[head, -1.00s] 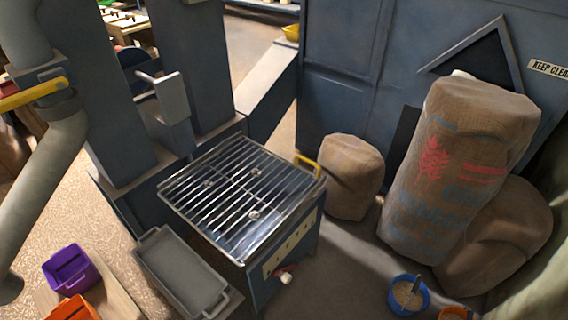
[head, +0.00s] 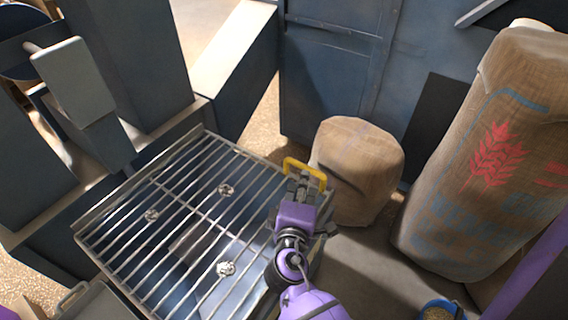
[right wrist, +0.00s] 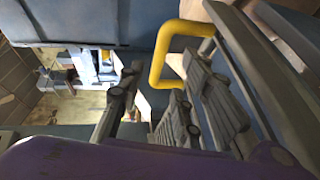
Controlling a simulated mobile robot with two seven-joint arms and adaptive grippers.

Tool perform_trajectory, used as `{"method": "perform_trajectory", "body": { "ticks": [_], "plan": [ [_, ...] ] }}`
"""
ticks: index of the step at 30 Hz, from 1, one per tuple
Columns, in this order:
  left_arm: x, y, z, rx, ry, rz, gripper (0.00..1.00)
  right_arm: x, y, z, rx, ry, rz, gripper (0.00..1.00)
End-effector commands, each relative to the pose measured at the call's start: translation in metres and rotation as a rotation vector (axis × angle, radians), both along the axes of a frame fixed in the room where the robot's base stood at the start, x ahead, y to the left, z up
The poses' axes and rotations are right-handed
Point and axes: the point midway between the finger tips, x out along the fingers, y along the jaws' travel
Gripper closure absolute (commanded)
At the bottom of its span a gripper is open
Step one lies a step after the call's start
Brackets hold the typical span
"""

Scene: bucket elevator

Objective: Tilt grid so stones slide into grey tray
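The wire grid (head: 190,225) lies flat over the blue box, with three small grey stones on it: one at the left (head: 151,215), one at the back (head: 226,190) and one at the front (head: 226,268). Its yellow handle (head: 318,172) is on the right edge. My right gripper (head: 303,185) is at this handle. In the right wrist view its fingers (right wrist: 155,105) stand apart, with the yellow handle (right wrist: 157,68) just at or beyond their tips; I cannot tell whether they touch. The grey tray (head: 92,304) shows only partly at bottom left. My left gripper is out of view.
A short burlap sack (head: 358,165) stands close right of the handle. A tall printed sack (head: 490,160) is farther right. Blue machine posts (head: 125,60) rise behind the grid at left. A blue bucket (head: 438,311) is at the bottom right.

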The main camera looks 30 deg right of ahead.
Motion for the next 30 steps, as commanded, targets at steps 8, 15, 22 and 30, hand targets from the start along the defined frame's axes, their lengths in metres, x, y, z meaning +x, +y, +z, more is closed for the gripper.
{"method": "perform_trajectory", "body": {
  "ticks": [8,15,22,30],
  "plan": [
    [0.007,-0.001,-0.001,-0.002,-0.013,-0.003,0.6,0.015,-0.007,-0.005,-0.02,-0.003,-0.004,0.68],
    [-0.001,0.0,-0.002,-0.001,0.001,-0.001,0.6,0.045,-0.03,-0.011,-0.019,-0.004,-0.003,0.68],
    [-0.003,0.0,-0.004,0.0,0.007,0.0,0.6,0.062,-0.044,-0.017,-0.017,-0.002,-0.004,0.68],
    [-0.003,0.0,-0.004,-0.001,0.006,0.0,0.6,0.064,-0.045,-0.018,-0.016,-0.003,-0.004,0.68]
  ]
}}
